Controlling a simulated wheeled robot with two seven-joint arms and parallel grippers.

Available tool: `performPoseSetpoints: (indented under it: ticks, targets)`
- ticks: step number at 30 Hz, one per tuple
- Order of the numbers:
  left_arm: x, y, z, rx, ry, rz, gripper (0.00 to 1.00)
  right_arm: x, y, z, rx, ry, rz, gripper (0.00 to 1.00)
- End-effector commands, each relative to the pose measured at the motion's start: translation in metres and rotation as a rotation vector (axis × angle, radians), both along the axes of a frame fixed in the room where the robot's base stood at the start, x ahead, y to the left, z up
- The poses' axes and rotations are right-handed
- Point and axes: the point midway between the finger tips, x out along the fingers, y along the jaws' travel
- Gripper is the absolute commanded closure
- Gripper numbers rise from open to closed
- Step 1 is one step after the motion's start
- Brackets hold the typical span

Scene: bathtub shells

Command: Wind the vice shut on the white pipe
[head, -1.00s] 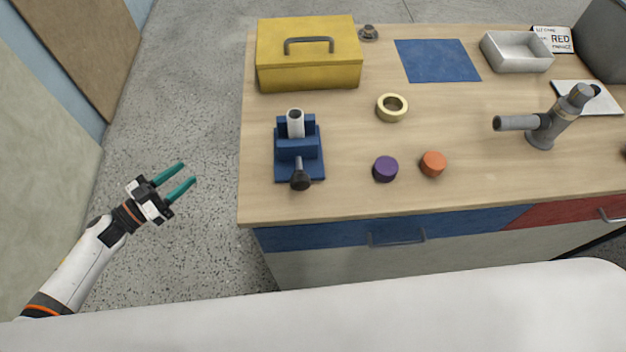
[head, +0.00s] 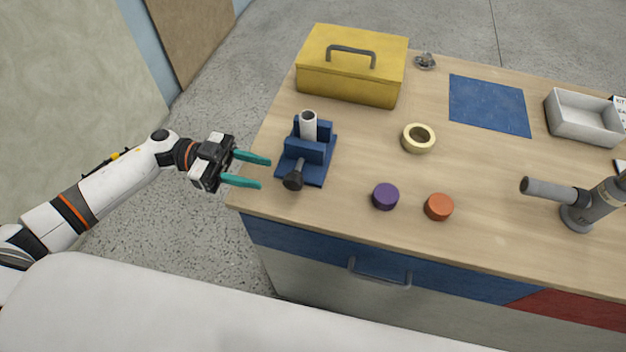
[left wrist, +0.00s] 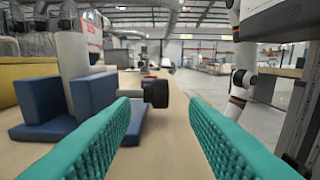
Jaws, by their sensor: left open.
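The blue vice (head: 312,152) stands near the left end of the workbench, with the white pipe (head: 308,124) upright between its jaws. I cannot tell how tightly the jaws meet the pipe. The vice's dark knob (head: 293,181) sticks out at its front. In the left wrist view the vice (left wrist: 95,95), the pipe (left wrist: 75,70) and the knob (left wrist: 156,92) show ahead and left of centre. My left gripper (head: 266,173) is open and empty, its teal fingers pointing at the knob from the left, a little short of it. My right gripper is not in view.
A yellow toolbox (head: 352,75) stands behind the vice. A grey pipe fitting (head: 590,205) stands farther right. The bench's left edge is beneath my left fingers.

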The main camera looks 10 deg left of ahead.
Motion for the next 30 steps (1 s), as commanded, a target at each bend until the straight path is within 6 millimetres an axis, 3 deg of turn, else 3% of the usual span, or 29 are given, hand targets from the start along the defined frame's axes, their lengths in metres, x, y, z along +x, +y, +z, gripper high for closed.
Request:
performPoseSetpoints:
  ticks: [6, 15, 28, 30]
  targets:
    - [-0.002, -0.045, 0.005, -0.006, -0.001, -0.002, 0.59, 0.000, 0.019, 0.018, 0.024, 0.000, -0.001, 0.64]
    - [-0.003, -0.093, 0.003, -0.004, -0.001, 0.000, 0.59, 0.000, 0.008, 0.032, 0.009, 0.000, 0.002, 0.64]
    - [-0.003, -0.103, 0.000, -0.001, 0.000, 0.001, 0.59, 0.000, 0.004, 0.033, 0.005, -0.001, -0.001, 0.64]
    - [-0.003, -0.103, 0.000, -0.001, 0.000, 0.001, 0.69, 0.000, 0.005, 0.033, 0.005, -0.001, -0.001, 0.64]
